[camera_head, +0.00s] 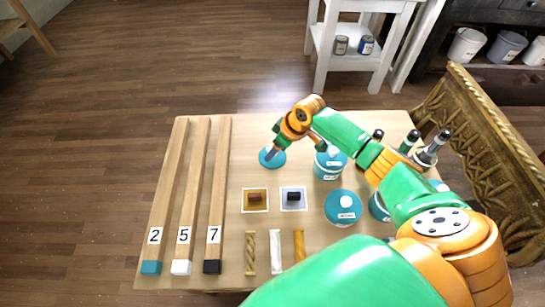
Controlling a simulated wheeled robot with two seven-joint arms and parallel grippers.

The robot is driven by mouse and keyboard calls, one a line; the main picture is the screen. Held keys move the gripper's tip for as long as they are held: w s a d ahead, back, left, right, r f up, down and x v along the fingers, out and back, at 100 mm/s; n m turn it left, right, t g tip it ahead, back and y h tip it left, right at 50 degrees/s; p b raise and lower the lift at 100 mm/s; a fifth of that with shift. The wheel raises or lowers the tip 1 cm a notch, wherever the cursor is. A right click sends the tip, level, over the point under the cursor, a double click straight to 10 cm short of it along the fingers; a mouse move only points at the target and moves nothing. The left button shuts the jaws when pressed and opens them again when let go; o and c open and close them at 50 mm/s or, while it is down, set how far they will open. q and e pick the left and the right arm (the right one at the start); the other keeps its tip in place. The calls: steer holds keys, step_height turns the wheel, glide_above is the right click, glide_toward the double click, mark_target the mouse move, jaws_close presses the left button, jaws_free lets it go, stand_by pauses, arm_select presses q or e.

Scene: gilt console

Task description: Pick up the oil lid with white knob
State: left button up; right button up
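A flat teal lid (272,158) lies on the table's far middle. A nearer pot has a teal lid (343,208) with a white knob and a small label, too small to read. My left gripper is not in view.
Long wooden bars marked 2, 5 and 7 (203,195) lie on the table's left. Short sticks (249,253) lie in front. Dark-capped bottles (409,141) stand behind my arm. A carved gilt panel (480,130) borders the right.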

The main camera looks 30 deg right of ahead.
steer(key=shift+w+f, duration=0.25)
steer(key=shift+f, duration=0.35)
steer(key=shift+r, duration=0.1)
jaws_close()
